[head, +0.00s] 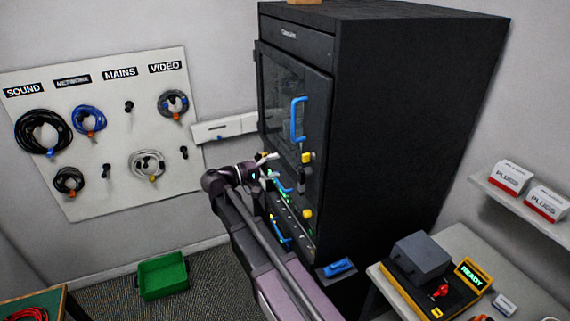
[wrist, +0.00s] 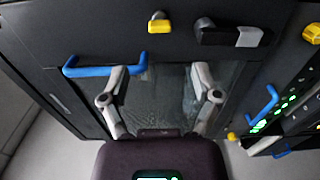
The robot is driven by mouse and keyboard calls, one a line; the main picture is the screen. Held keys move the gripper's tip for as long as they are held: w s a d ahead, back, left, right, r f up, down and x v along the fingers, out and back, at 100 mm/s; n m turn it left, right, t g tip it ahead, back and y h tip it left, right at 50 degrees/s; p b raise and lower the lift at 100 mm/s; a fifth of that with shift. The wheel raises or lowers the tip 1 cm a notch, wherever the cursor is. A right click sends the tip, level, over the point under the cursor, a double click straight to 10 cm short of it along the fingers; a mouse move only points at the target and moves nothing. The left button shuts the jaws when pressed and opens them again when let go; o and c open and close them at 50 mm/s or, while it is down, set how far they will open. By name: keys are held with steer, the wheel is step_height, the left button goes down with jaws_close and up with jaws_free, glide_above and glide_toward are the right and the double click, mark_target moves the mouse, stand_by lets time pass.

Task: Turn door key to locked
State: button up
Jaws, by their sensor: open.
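The yellow door key (head: 307,157) sits on the front of the tall black cabinet's door, just below the blue door handle (head: 298,119). In the wrist view the key (wrist: 159,26) is near the top, between the blue handle (wrist: 105,65) and a dark latch (wrist: 230,35). I cannot tell from its angle whether it is locked. My gripper (head: 267,165) is in front of the cabinet, left of the key in the head view. In the wrist view my gripper (wrist: 160,70) has its two fingers spread with nothing between them. It is apart from the key.
The cabinet's lower panel has another yellow knob (head: 307,213), green lights and blue handles. A side table (head: 400,297) with a grey device is at right. A cable board (head: 105,140) hangs on the left wall. A green crate (head: 163,275) stands on the floor.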

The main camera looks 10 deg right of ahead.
steer(key=shift+s+a, duration=0.2)
steer(key=shift+a, duration=0.5)
steer(key=s+d+f+g+y+b, duration=0.1)
steer(key=s+d+f+y+b, duration=0.2)
steer(key=f, duration=0.4)
steer(key=s+d+f+m+g+y+b, duration=0.1)
steer(key=s+d+f+y+b, duration=0.1)
steer(key=s+d+f, duration=0.3)
steer(key=s+d+f+g+y+b, duration=0.1)
steer(key=d+f+y+b, duration=0.15)
steer(key=f, duration=0.55)
steer(key=s+a+f+m+g+y+b, duration=0.1)
steer(key=s+f+m+y+b, duration=0.1)
steer(key=s+f+y+b, duration=0.5)
steer(key=shift+s+a+f+g+y, duration=0.35)
steer(key=shift+s+f+y, duration=1.2)
steer(key=shift+f, duration=1.75)
steer(key=shift+s, duration=0.1)
